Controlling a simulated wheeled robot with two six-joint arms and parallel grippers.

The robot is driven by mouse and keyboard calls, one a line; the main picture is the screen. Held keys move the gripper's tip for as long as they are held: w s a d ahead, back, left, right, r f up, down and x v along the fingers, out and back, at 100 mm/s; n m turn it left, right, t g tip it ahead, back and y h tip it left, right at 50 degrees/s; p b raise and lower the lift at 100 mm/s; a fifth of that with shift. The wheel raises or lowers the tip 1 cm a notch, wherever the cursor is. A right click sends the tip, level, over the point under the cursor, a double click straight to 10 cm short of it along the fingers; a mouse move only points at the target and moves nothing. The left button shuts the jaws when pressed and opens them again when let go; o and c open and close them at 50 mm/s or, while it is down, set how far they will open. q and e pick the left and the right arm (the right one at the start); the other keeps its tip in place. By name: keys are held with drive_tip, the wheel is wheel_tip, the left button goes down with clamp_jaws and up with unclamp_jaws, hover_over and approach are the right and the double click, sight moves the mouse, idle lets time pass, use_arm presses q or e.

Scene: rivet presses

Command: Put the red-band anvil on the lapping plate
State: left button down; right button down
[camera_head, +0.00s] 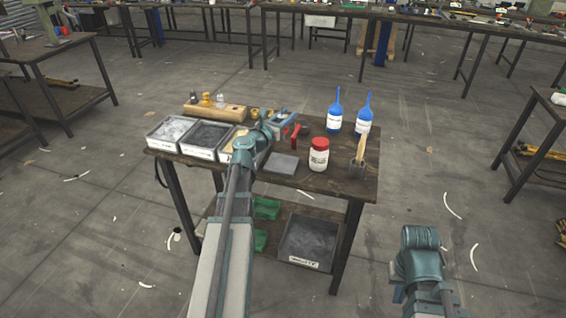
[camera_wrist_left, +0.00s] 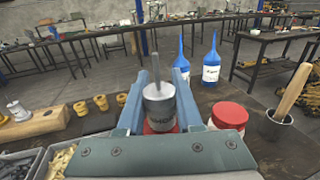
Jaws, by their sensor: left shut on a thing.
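My left gripper (camera_head: 284,118) is above the right half of the small table. In the left wrist view, its blue fingers are shut on a silver cylinder with a thin upright stem, the anvil (camera_wrist_left: 158,98). Red shows just below the cylinder, partly hidden by the gripper body. The flat grey lapping plate (camera_head: 281,164) lies on the table near its front edge, nearer the camera than the gripper; I cannot make it out in the wrist view. My right arm (camera_head: 420,258) is low at the right, off the table, and its jaws cannot be made out.
Trays (camera_head: 206,139) stand at the left of the table, a wooden block (camera_head: 216,111) with small parts behind them. A red-lidded jar (camera_head: 319,154), blue-topped bottles (camera_head: 334,122) and a cup with a wooden handle (camera_head: 358,169) stand right of the plate. A red object (camera_head: 296,138) is behind it.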

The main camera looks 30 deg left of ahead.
use_arm(q)
drive_tip(key=shift+f+b, duration=4.75)
drive_tip(key=shift+f, duration=0.15)
drive_tip(key=shift+f+b, duration=0.25)
drive_tip(key=shift+b, duration=0.05)
drive_tip(key=c, duration=0.6)
unclamp_jaws()
drive_tip(key=shift+r, duration=0.1)
drive_tip(key=shift+r, duration=0.15)
drive_tip(key=s, duration=1.2)
drive_tip(key=shift+a, duration=0.15)
drive_tip(key=shift+p, duration=0.3)
